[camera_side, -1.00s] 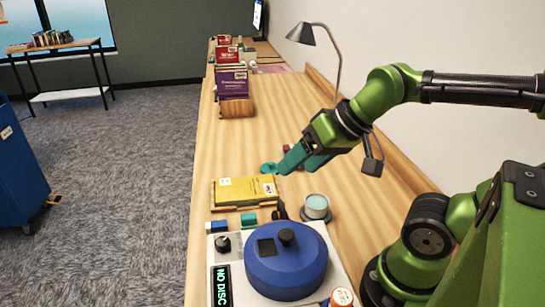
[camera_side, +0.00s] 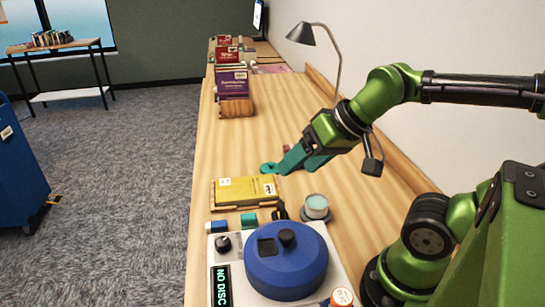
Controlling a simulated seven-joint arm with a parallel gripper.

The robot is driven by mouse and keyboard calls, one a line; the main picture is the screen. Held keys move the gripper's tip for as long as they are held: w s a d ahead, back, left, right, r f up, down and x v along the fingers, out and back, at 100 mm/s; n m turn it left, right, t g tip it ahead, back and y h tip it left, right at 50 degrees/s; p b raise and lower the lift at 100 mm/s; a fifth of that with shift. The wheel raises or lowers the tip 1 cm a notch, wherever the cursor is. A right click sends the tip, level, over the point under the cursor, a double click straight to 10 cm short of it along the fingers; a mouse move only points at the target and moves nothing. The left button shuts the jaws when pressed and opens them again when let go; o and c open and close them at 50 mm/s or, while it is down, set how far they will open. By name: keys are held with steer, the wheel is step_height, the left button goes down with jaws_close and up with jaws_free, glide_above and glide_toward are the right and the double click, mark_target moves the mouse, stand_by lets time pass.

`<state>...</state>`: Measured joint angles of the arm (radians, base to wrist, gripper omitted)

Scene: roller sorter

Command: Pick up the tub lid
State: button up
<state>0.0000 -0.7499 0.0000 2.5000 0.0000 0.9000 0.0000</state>
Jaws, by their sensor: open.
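A small flat teal piece (camera_side: 267,169), which looks like the tub lid, lies on the bench beyond the yellow book; my gripper partly hides it. My gripper (camera_side: 296,167) reaches down from the right, its teal fingers open. One fingertip is right beside the teal piece or over it; I cannot tell if they touch. A small open tub (camera_side: 316,204) with pale teal contents stands nearer, right of the yellow book.
A yellow book (camera_side: 246,189) lies on a wooden holder. A white machine with a blue round cover (camera_side: 286,262) fills the near end. Red and purple books (camera_side: 233,84) stand farther back. A grey lamp (camera_side: 301,35) rises along the wall. The bench between is mostly clear.

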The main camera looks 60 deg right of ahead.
steer(key=shift+o, duration=1.4)
